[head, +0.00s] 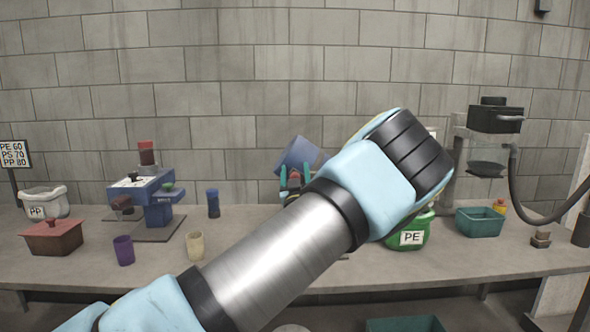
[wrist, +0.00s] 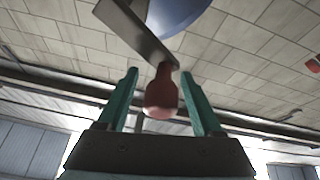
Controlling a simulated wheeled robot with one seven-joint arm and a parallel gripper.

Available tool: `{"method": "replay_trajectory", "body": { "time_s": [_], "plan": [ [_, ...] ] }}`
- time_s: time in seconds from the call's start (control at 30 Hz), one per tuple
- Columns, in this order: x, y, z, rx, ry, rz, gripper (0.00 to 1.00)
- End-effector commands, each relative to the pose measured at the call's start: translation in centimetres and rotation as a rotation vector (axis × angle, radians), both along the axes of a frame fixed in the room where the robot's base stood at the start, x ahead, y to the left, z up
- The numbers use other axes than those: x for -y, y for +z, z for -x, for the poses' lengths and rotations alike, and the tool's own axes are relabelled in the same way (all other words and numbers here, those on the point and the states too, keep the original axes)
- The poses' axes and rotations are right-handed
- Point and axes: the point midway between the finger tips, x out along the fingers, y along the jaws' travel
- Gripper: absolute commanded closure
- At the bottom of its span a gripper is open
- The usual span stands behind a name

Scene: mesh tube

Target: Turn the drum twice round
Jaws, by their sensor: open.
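The blue drum (head: 300,152) shows behind my forearm in the head view, tilted, its lower part hidden. In the wrist view, its rounded blue surface (wrist: 178,12) is at the top edge. A flat grey crank arm (wrist: 137,30) runs down from it to a red handle (wrist: 162,95). My gripper (wrist: 158,74) is open, with teal fingers on either side of the handle. Gaps show between the handle and both fingers. In the head view, my gripper (head: 291,180) is just below the drum, partly covered by my arm.
A green PE bag (head: 412,236) and a teal bin (head: 479,222) are right of my arm.

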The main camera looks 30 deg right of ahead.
Motion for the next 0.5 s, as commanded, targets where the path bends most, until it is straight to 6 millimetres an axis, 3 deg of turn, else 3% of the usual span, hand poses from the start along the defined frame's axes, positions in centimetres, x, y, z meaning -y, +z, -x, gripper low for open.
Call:
{"method": "replay_trajectory", "body": {
  "time_s": [0.2,0.5],
  "plan": [
    [0.00,-0.04,-0.02,0.000,0.000,0.000,0.32],
    [0.00,-0.03,0.00,0.000,0.000,0.000,0.66]
  ]
}}
